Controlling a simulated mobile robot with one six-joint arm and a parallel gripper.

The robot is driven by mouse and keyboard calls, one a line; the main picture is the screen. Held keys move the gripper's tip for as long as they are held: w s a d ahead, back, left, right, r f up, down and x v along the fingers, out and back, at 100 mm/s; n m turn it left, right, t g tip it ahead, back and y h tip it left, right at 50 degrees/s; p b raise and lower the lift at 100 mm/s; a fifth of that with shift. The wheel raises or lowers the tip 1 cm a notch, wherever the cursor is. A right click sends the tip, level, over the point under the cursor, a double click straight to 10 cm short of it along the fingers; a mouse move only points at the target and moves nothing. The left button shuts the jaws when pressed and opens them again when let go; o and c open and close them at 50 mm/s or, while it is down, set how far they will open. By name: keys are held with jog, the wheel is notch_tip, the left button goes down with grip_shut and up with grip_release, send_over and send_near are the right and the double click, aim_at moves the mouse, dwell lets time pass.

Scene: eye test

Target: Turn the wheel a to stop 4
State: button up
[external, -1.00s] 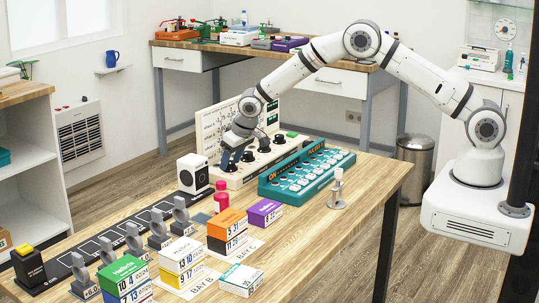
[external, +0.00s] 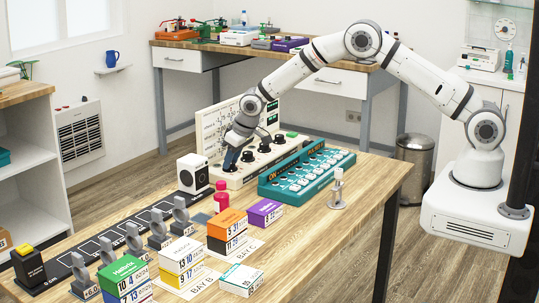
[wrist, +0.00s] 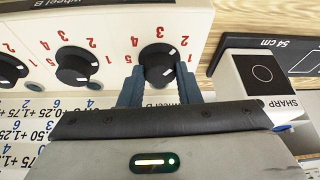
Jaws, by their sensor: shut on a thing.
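My gripper (wrist: 160,84) is shut on the black knob (wrist: 158,62) at the end of the cream panel, with a dark finger on each side. The knob has a white mark on its face and numbers around it, with 3 straight above it in the wrist view. Its name label is partly covered and I cannot tell for sure that it is wheel a. In the external view, my gripper (external: 232,158) is at the panel's near left end, and the fingers hide most of this knob. Another black knob (wrist: 77,66) stands beside it in the wrist view.
A white speaker-like box (external: 192,173) stands close beside the gripped knob. A teal keyed console (external: 306,172) lies in front of the cream panel (external: 215,122). The table's right front is mostly clear.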

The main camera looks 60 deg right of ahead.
aim_at(237, 166)
jog(key=n+b, duration=0.2)
jog(key=n+y+b, duration=0.1)
jog(key=n+b, duration=0.1)
jog(key=shift+w+d+f+y, duration=0.1)
jog(key=shift+d+f+y, duration=0.05)
jog(key=shift+f+y, duration=0.15)
jog(key=n+g+y+b, duration=0.1)
jog(key=n+b, duration=0.3)
jog(key=b, duration=0.1)
jog(key=shift+w+d+n, duration=0.1)
jog(key=shift+n, duration=0.2)
jog(key=n, duration=0.1)
jog(key=n+g+b, duration=0.1)
jog(key=n+y, duration=0.1)
jog(key=shift+w+d+r+n+g+b, duration=0.1)
jog(key=shift+r+n+g+b, duration=0.2)
jog(key=shift+b, duration=0.1)
jog(key=n, duration=0.2)
jog(key=n+g, duration=0.1)
jog(key=n, duration=0.1)
jog(key=shift+w+g+y+p, duration=0.1)
jog(key=shift+g+y+p, duration=0.2)
jog(key=shift+n, duration=0.3)
jog(key=o, duration=1)
jog(key=shift+v, duration=3.9)
